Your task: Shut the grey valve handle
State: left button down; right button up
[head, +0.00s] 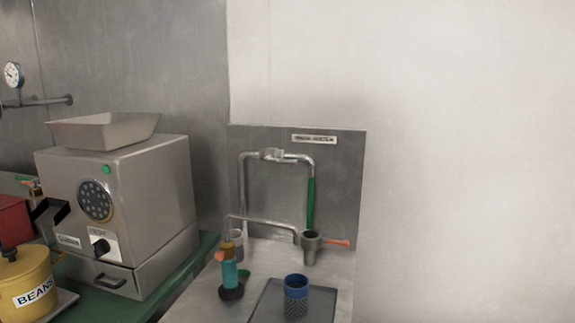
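A grey metal fitting (271,154) sits on the top run of the bent pipe, in front of the grey back panel (340,180). It looks like a valve with a small grey handle, but it is too small to tell whether it is open or shut. A green lever or sleeve (311,203) runs along the right vertical part of the pipe. Neither of my grippers shows in the head view.
A grinder (150,205) stands left, near a yellow BEANS pot (27,280). A blank wall is right.

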aim_at(288, 162)
jog(key=k+u, duration=0.15)
jog(key=u, duration=0.8)
jog(key=l+u, duration=0.15)
jog(key=u, duration=0.3)
jog(key=l+u, duration=0.1)
jog(key=u, duration=0.4)
jog(key=k+l, duration=0.15)
jog(key=l, duration=0.3)
jog(key=k+l, duration=0.1)
jog(key=l, duration=0.3)
jog(key=k+l, duration=0.15)
jog(key=l, duration=0.3)
jog(key=k+l, duration=0.1)
jog(key=l, duration=0.3)
jog(key=k+l, duration=0.15)
jog(key=l, duration=0.3)
jog(key=k+l, duration=0.1)
jog(key=l, duration=0.3)
jog(key=k+l, duration=0.15)
jog(key=l, duration=0.3)
